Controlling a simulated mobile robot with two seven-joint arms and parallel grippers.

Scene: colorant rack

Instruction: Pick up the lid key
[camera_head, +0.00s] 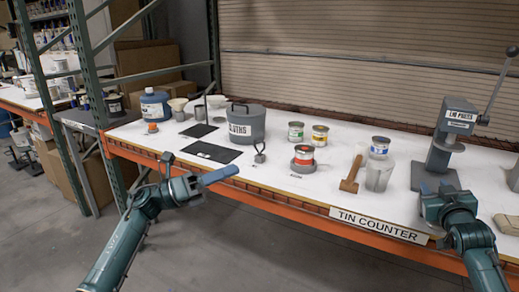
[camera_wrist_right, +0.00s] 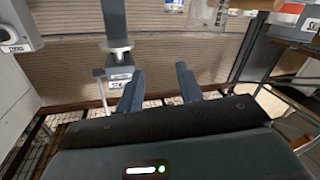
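No tool that I can surely name as the lid key shows. A small dark looped piece on a grey block (camera_head: 260,154) stands on the white counter (camera_head: 300,188), right of the black mat; it may be the key, but it is too small to tell. My left gripper (camera_head: 230,172) hangs in front of the counter's front edge, left of and nearer than that piece. Its fingers overlap in one grey-blue bar, so their gap is hidden. My right gripper (camera_head: 438,187) is at the counter's right part, before the lid press. In the right wrist view its fingers (camera_wrist_right: 160,88) are apart and empty.
The lid press (camera_head: 450,140) stands at the right. A wooden mallet (camera_head: 350,176), a clear beaker (camera_head: 378,176) and a red-labelled tin (camera_head: 304,156) stand mid-counter. A grey cloths bin (camera_head: 246,124) is behind. Green uprights (camera_head: 95,85) stand at the left.

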